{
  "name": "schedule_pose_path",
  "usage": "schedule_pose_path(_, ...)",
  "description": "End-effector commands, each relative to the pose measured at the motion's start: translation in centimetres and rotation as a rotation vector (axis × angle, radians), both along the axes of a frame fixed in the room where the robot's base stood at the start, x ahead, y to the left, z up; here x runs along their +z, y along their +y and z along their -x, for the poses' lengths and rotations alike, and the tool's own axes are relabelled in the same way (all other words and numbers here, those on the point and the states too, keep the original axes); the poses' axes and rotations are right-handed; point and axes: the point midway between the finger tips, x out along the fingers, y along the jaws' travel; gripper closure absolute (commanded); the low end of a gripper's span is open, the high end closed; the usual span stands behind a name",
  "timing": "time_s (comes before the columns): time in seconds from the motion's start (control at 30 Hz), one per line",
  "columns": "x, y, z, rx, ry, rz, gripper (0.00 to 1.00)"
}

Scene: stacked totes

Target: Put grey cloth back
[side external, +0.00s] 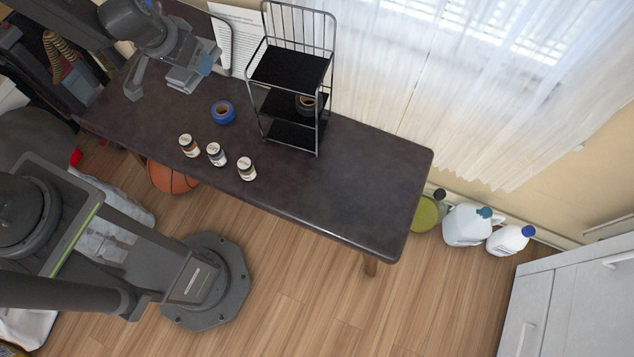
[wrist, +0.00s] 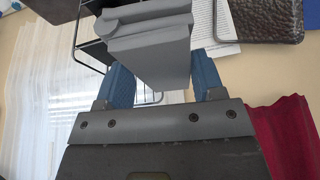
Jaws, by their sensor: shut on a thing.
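The grey cloth (wrist: 150,48) looks like a thick folded block in the wrist view. My gripper (wrist: 163,80) is shut on it, with a blue finger on each side. In the side view my gripper (side external: 196,66) is at the far left end of the dark table, left of the wire rack. A grey block that looks like the cloth (side external: 184,82) shows below it. I cannot tell whether the cloth touches the table.
A black wire rack (side external: 291,68) with shelves stands on the table (side external: 350,185); a dark tape roll (side external: 306,103) sits on its middle shelf. A blue tape roll (side external: 223,112) and three small jars (side external: 216,154) stand left of and before it. The table's right end is clear.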

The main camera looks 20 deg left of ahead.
Motion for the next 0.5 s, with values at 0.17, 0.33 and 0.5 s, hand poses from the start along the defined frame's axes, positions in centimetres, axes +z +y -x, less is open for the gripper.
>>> schedule_pose_path(0.17, -0.6, -0.4, 0.0, 0.002, -0.001, -0.002, 0.60)
schedule_pose_path(0.33, -1.6, -1.2, -0.3, -0.021, 0.000, -0.002, 0.60)
schedule_pose_path(0.5, -3.8, -2.8, -0.8, -0.062, 0.002, -0.002, 0.60)
